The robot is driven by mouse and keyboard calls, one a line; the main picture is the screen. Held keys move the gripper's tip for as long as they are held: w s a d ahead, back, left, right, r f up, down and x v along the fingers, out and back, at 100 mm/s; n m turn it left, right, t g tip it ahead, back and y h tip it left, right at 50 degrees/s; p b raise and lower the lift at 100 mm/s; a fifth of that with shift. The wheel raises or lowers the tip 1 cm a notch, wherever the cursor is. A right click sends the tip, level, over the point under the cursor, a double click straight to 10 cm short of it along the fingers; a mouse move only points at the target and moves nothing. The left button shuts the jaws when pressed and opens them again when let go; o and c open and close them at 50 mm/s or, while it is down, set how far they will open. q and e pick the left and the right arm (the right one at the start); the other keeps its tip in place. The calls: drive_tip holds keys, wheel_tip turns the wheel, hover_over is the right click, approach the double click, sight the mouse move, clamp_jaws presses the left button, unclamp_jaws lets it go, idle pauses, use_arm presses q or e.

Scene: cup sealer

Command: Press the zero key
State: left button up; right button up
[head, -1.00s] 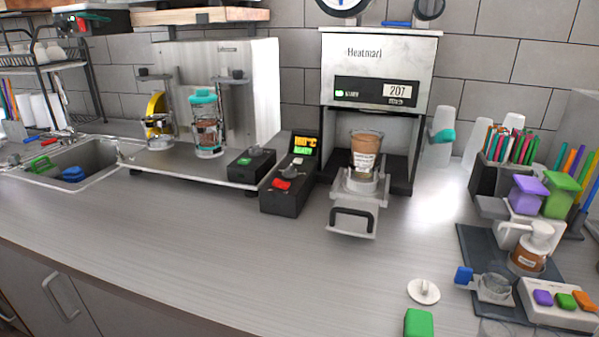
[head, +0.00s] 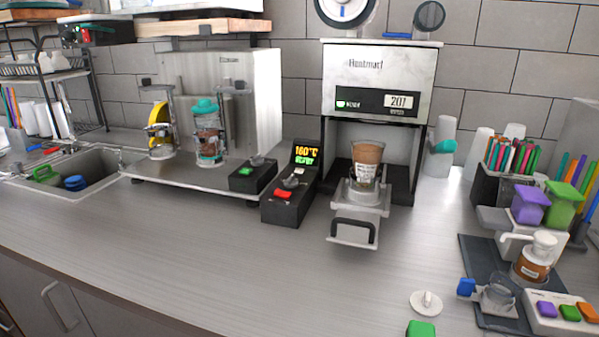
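No key in view carries a label I can read as zero. A white key box (head: 558,324) at the lower right carries a purple key (head: 546,310), a green key (head: 570,312) and an orange key (head: 588,313). Beside it, a small clear cup (head: 497,297) stands on a dark mat (head: 480,258), with a blue block (head: 466,287) at its left. Neither of my grippers is in view.
The cup sealer (head: 375,80) stands at the back with a brown-filled cup (head: 366,165) on its pulled-out tray. A black control box (head: 288,207), a white knob (head: 426,302) and a green block (head: 420,328) are on the counter. The counter's front middle is clear.

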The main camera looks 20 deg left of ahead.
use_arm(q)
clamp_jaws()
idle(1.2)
